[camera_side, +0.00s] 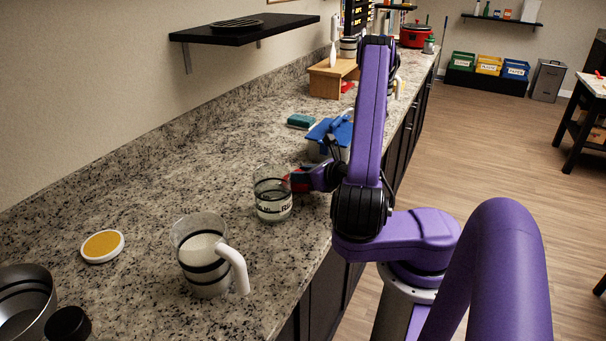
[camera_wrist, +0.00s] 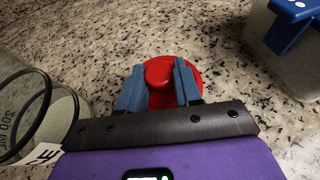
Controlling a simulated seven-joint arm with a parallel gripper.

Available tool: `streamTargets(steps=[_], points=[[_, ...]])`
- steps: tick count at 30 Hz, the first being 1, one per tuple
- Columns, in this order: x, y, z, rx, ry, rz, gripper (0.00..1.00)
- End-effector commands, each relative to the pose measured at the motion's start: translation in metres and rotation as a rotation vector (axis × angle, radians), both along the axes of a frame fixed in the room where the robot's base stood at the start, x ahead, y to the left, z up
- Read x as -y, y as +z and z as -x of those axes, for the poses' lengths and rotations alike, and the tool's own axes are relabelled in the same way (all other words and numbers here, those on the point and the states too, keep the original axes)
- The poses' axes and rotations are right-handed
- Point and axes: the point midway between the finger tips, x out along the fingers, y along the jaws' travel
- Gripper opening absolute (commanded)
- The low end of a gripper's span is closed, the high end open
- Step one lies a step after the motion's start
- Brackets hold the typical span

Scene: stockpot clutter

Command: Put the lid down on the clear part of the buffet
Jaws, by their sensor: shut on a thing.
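The red lid (camera_wrist: 194,72) is round with a raised red knob (camera_wrist: 158,73). My gripper (camera_wrist: 160,88) is shut on the knob, with one blue finger on each side of it. In the side view the lid (camera_side: 298,181) shows as a bit of red just right of a clear glass jar, partly hidden by the jar and my gripper (camera_side: 308,180). The buffet is a long speckled granite counter (camera_side: 160,180). The lid is over or on the granite; I cannot tell whether it touches.
The glass jar (camera_side: 272,196) is close at the lid's left. A blue-lidded container (camera_side: 328,131) stands beyond it. A jug (camera_side: 203,262), a yellow-topped disc (camera_side: 102,246) and a steel pot (camera_side: 22,300) are nearer. A green sponge (camera_side: 300,121) lies farther back. Bare granite spreads left of the jar.

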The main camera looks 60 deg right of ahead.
Motion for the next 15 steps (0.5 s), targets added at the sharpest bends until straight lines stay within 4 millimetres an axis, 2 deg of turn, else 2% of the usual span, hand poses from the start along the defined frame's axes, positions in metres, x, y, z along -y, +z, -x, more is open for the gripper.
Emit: streamTargets(steps=[9, 10, 11, 12, 15], points=[[0.0005, -0.0039, 0.0001, 0.0, -0.001, -0.001, 0.05], [0.0006, -0.0034, 0.0001, 0.0, -0.001, 0.0, 0.44], [0.0006, -0.0033, 0.0001, 0.0, -0.001, 0.0, 0.53], [0.0005, -0.0033, 0.0001, 0.0, -0.001, 0.0, 0.59], [0.0004, -0.0033, 0.0001, 0.0, -0.001, 0.0, 0.59]])
